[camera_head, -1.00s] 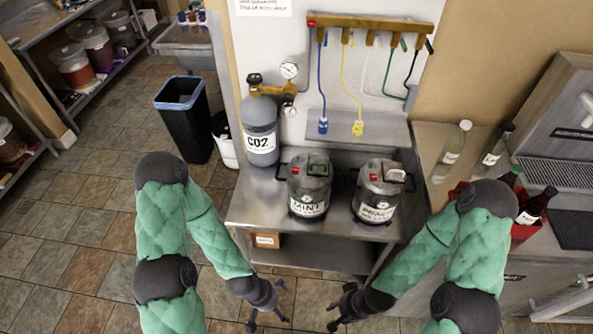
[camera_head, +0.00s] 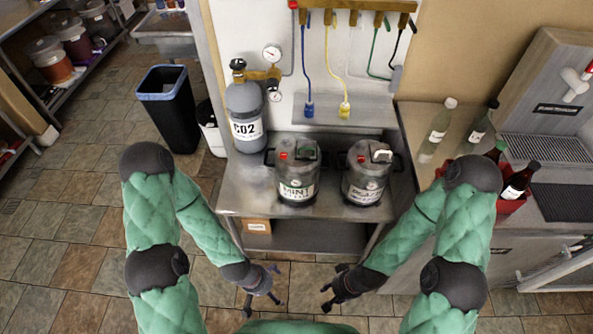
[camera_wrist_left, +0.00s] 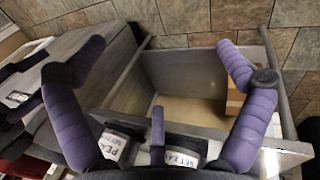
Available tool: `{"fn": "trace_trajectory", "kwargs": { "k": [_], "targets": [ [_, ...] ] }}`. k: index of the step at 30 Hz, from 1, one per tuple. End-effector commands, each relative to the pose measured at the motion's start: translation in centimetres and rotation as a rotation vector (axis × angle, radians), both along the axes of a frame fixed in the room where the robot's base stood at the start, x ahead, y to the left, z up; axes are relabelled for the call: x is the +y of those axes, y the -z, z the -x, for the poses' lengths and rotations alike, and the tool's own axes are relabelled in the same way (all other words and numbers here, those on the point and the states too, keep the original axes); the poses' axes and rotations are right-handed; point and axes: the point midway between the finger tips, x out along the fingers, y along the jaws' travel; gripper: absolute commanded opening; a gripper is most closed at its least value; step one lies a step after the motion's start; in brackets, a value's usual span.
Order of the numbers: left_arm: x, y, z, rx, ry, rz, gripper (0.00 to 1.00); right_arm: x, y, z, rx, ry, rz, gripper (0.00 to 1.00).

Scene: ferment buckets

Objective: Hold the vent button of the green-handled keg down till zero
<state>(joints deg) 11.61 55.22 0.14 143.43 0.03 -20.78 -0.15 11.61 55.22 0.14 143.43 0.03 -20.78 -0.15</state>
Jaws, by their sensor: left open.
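The green-handled keg (camera_head: 297,178), labelled MINT, stands upright on the steel bench. Its green handle (camera_head: 307,149) is on top at the right, with a red button (camera_head: 283,156) beside it at the left. A similar keg (camera_head: 366,180) with a pale handle and red button stands to its right. My left gripper (camera_head: 264,290) is open and empty, below and in front of the bench. In the left wrist view its fingers (camera_wrist_left: 157,65) are spread, and the keg labels show at the bottom edge. My right gripper (camera_head: 328,297) looks open and empty, also short of the bench.
A grey CO2 cylinder (camera_head: 245,110) with a gauge (camera_head: 272,54) stands left of the kegs. Blue and yellow hoses hang behind them. Bottles in a red crate (camera_head: 508,207) stand on the right counter. A cardboard box (camera_head: 257,226) sits on the lower shelf.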

Motion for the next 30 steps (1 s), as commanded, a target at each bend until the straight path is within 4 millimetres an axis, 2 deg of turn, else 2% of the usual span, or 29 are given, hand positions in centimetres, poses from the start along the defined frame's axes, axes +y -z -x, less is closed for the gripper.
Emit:
{"fn": "trace_trajectory", "kwargs": {
  "k": [5, 6, 15, 16, 17, 30],
  "targets": [
    [0.0, 0.0, 0.0, 0.0, 0.0, 0.0, 1.0, 0.0, 0.0, 0.01, 0.0, 0.0, 0.0, 0.4],
    [0.0, 0.0, 0.0, 0.0, 0.0, 0.0, 0.97, 0.0, 0.0, 0.0, 0.0, 0.0, 0.0, 0.4],
    [0.0, 0.0, 0.0, 0.0, 0.0, 0.0, 0.12, 0.0, 0.0, 0.0, 0.0, 0.0, 0.0, 0.4],
    [0.0, 0.0, 0.0, 0.0, 0.0, 0.0, 0.04, 0.0, 0.0, 0.0, 0.0, 0.0, 0.0, 0.4],
    [0.0, 0.0, 0.0, 0.0, 0.0, 0.0, 0.0, 0.0, 0.0, 0.0, 0.0, 0.0, 0.0, 0.4],
    [0.0, 0.0, 0.0, 0.0, 0.0, 0.0, 0.0, 0.0, 0.0, 0.0, 0.0, 0.0, 0.0, 0.4]
  ]
}}
